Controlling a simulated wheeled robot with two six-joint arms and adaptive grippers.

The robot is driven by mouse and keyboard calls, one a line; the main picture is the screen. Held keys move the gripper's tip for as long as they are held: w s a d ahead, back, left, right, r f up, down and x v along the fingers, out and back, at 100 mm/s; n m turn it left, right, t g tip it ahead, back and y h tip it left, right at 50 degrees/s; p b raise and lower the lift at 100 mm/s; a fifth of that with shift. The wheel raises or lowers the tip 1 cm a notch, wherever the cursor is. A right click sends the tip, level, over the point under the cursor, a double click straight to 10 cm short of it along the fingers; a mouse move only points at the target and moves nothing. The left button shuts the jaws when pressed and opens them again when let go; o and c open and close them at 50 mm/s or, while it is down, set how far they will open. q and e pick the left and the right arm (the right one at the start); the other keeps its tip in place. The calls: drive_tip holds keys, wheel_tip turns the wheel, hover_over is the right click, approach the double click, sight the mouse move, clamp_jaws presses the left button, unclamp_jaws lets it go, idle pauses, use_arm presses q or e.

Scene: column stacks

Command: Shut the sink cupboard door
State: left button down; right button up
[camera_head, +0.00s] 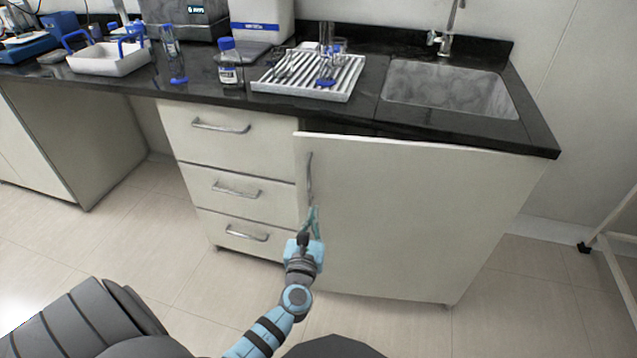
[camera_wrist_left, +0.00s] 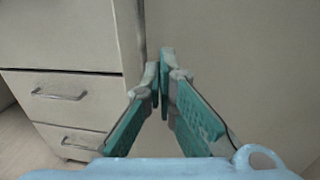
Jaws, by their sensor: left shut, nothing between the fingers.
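The sink cupboard door (camera_head: 420,215) is a pale panel below the sink, with a vertical metal handle (camera_head: 310,178) near its left edge. It stands slightly ajar: a dark gap shows between its top edge and the counter. My left gripper (camera_head: 312,212) is shut and empty, in front of the door's left part just below the handle. In the left wrist view, the gripper's teal fingertips (camera_wrist_left: 165,65) meet in front of the door (camera_wrist_left: 235,60), close to its left edge. I cannot tell whether they touch it. My right gripper is not in view.
A drawer stack (camera_head: 230,150) with bar handles stands left of the door. The black counter (camera_head: 200,92) holds a drying rack (camera_head: 345,88), a bottle (camera_head: 230,65) and the sink (camera_head: 450,90). A white stand leg (camera_head: 615,245) is at far right. Floor space is open.

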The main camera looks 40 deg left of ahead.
sight(319, 181)
use_arm(q)
drive_tip(key=b+x, duration=0.2)
drive_tip(key=x, duration=0.9)
drive_tip(key=shift+b, duration=0.3)
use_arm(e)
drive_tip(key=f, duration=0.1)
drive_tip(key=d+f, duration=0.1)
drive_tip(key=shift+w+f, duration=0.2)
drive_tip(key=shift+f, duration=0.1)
use_arm(q)
drive_tip(key=shift+a, duration=0.15)
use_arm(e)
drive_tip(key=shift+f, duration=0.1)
